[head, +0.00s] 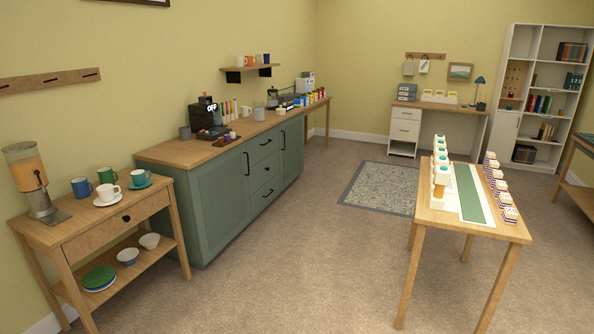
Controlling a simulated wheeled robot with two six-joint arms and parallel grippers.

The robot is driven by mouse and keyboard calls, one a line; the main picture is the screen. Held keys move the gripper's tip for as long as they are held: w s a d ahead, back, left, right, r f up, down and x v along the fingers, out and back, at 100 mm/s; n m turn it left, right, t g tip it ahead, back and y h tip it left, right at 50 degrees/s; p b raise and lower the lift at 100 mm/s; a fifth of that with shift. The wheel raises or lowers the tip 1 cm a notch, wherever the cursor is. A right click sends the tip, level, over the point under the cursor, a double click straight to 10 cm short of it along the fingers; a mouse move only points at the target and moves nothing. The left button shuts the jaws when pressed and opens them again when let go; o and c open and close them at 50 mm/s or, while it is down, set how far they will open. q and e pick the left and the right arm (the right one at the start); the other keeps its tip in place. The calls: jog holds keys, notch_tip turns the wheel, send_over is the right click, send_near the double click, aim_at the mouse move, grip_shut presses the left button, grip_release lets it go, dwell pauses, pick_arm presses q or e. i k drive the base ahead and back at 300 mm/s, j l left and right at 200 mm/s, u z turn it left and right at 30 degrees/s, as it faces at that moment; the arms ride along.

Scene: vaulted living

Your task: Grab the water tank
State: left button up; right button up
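I cannot make out a water tank with certainty. A black machine (198,112) with a white "OFF" label stands on the green cabinet's wooden top, towards its left part; any tank on it is too small to tell. A clear dispenser with orange contents (25,168) stands on the wooden side table at the left. A small dark appliance (272,98) stands farther along the counter, its details unclear. Neither of my grippers shows in the head view.
The green cabinet (221,189) runs along the left wall. Cups and saucers share the side table (72,232) with the dispenser; bowls and plates are on its lower shelf. A wooden table (500,230) with small items stands at right. The carpet (290,270) between is clear.

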aim_at(217, 120)
jog(key=i, duration=5.4)
